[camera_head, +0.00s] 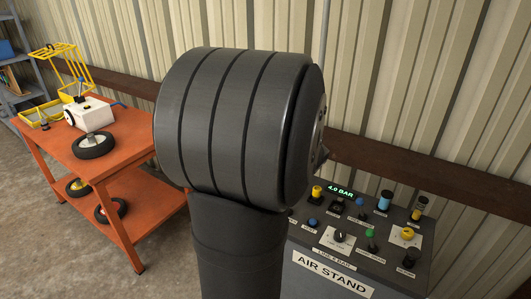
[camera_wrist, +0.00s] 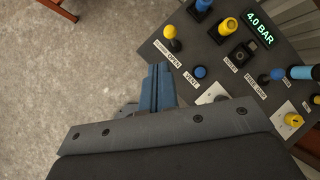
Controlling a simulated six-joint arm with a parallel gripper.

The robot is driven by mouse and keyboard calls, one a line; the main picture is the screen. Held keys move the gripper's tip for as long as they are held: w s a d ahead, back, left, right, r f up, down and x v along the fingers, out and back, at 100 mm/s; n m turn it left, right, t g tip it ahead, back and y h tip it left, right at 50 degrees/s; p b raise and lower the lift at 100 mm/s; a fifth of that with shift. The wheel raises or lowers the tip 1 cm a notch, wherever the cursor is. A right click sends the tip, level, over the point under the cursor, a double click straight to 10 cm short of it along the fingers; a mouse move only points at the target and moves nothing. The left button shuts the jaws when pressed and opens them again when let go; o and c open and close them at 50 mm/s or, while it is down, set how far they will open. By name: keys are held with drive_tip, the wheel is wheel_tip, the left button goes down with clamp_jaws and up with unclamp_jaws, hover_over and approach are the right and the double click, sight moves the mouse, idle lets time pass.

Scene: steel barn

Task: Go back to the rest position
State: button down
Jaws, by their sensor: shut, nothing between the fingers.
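My gripper (camera_wrist: 158,72) shows in the wrist view as two blue fingers shut together with nothing between them. Its tips appear at the panel's left edge, near a yellow knob (camera_wrist: 174,45) and a blue knob (camera_wrist: 199,72); I cannot tell the height above them. The air stand (camera_head: 332,273) is a dark control panel at lower right in the head view, with a green display (camera_head: 340,190) reading 4.0 BAR. The panel also fills the right of the wrist view (camera_wrist: 222,62). In the head view my own dark arm covers the middle and hides my gripper.
The panel carries several upright knobs and levers, including a blue cylinder (camera_head: 384,201) and a green knob (camera_head: 370,233). A corrugated wall (camera_head: 430,90) rises behind. Bare concrete floor (camera_wrist: 70,80) lies left of the panel.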

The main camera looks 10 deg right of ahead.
drive_tip(key=shift+f, duration=0.1)
drive_tip(key=d+x, duration=0.1)
drive_tip(key=x, duration=1.2)
drive_tip(key=shift+d+f, duration=0.15)
drive_tip(key=shift+d, duration=0.2)
drive_tip(key=shift+s, duration=0.15)
